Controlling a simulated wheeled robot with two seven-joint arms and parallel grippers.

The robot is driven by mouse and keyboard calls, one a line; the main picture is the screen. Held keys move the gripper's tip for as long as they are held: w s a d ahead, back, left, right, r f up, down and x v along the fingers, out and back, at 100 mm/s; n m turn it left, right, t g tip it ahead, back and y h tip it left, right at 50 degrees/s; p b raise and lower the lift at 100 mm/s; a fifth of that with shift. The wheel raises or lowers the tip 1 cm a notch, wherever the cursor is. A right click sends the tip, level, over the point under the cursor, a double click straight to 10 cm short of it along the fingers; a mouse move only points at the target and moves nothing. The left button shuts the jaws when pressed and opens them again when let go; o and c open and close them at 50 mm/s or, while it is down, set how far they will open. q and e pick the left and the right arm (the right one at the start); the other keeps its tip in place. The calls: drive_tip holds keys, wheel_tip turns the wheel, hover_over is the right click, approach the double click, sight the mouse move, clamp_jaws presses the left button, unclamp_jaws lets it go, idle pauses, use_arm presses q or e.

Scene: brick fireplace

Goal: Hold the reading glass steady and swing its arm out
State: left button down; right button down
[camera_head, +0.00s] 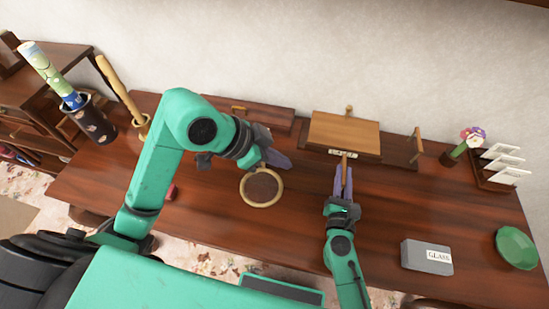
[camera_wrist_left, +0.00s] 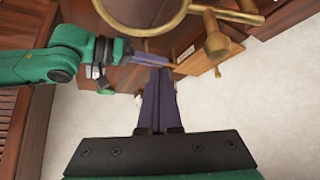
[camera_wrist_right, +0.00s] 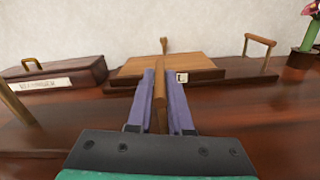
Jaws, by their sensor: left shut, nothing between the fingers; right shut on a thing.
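A round reading glass with a tan rim (camera_head: 249,202) is over the table at centre. In the left wrist view its rim (camera_wrist_left: 136,29) crosses the top, with a bar running right towards a wooden knob. My left gripper (camera_head: 283,164) is shut and empty, just beyond the ring; its fingers show in the left wrist view (camera_wrist_left: 157,75). My right gripper (camera_head: 343,172) is shut on a narrow wooden bar (camera_wrist_right: 160,95), upright between its fingers in the right wrist view. Whether this bar belongs to the reading glass I cannot tell.
A wooden board on a dark base (camera_head: 345,132) stands behind my right gripper. A dark case (camera_wrist_right: 70,75) is left of it. A grey block marked GLASS (camera_head: 415,255), a green bowl (camera_head: 517,247) and a card rack (camera_head: 490,184) are at right. The front-centre table is clear.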

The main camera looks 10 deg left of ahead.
sight(272, 180)
use_arm(q)
wheel_tip(272, 180, down, 5)
drive_tip(key=shift+r, duration=0.1)
idle(0.4)
drive_tip(key=s+a+m+g, duration=0.1)
drive_tip(key=a+m+g, duration=0.1)
drive_tip(key=a+m, duration=0.1)
drive_tip(key=shift+s+h, duration=0.35)
drive_tip(key=shift+h, duration=0.05)
